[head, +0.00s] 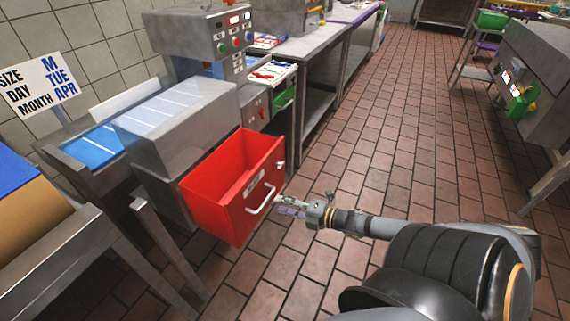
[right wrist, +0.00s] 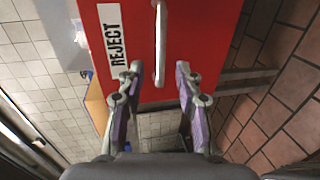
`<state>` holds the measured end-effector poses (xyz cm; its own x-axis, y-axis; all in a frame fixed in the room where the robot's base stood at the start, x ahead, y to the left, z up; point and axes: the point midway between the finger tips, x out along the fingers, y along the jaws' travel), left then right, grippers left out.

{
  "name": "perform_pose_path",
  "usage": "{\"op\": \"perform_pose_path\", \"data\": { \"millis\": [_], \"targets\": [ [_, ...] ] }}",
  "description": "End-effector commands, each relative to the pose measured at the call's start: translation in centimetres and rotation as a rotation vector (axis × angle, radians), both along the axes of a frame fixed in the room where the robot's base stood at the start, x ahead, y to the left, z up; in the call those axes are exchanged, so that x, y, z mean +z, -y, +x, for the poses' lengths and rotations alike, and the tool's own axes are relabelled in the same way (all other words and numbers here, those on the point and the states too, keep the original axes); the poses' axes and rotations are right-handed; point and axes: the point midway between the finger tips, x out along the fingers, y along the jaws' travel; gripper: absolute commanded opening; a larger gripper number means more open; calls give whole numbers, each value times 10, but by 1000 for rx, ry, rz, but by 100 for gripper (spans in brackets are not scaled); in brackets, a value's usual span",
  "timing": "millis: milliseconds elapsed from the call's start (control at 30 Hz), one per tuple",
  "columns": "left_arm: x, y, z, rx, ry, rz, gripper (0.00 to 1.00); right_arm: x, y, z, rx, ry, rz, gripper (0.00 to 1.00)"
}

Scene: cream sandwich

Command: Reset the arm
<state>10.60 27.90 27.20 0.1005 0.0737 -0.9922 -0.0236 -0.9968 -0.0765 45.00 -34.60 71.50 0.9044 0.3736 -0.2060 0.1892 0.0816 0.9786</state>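My right gripper (head: 290,207) is just to the right of the handle of a red drawer (head: 215,208) in the head view. My left gripper is not in view.
A steel machine with a blue conveyor (head: 92,146) stands behind the drawer. A steel table (head: 75,245) is at the lower left. Another steel machine (head: 540,75) stands at the right. The tiled floor (head: 400,150) between is open.

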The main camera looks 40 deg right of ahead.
Motion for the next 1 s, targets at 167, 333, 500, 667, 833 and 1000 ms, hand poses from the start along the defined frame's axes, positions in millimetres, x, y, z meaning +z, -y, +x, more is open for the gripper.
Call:
{"op": "perform_pose_path", "data": {
  "millis": [167, 333, 500, 667, 833, 1000],
  "targets": [
    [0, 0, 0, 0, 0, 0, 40, 0, 0, 0, 0, 0, 0, 35],
    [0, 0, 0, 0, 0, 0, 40, 0, 0, 0, 0, 1, 0, 35],
    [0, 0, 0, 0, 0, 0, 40, -16, 16, 0, -57, -37, 21, 35],
    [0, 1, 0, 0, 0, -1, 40, -102, 83, -24, -346, -231, 156, 35],
    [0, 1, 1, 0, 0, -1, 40, -230, 121, -97, -739, -507, 397, 35],
    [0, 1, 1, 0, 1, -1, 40, -340, 88, -190, -1082, -765, 625, 35]
  ]
}}
